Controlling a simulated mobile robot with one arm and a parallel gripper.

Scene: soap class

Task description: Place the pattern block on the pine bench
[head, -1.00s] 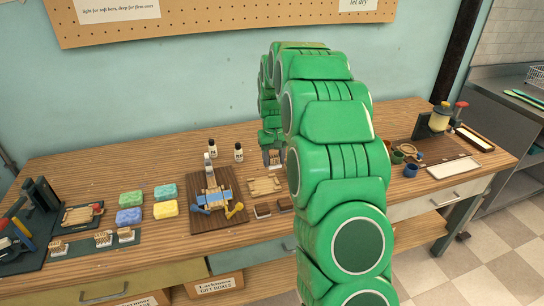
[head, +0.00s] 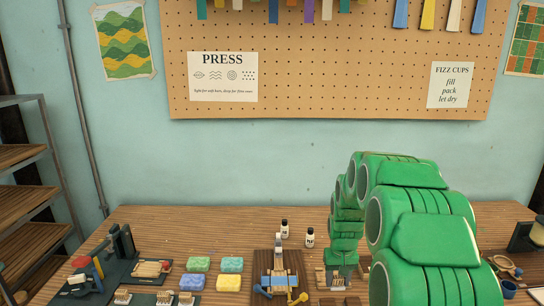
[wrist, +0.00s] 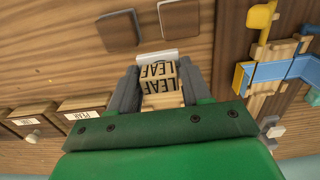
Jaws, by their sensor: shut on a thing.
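My gripper (head: 338,277) hangs over the right-middle part of the pine bench (head: 165,229), beside the small press. In the wrist view its two grey fingers (wrist: 158,86) are shut on the pattern block (wrist: 159,72). The block is pale wood with LEAF printed in dark letters and a light strip at its far end. The bench's striped wood top fills much of the wrist view (wrist: 60,62). I cannot tell from these views whether the block touches the bench. The block is not clearly visible in the head view.
The press (head: 279,279) has blue and yellow parts and stands left of my gripper. Coloured soap bars (head: 229,283) lie further left. Two small bottles (head: 309,238) stand behind. Two dark brown squares (wrist: 118,30) lie near the held block. Bare bench lies at the back left.

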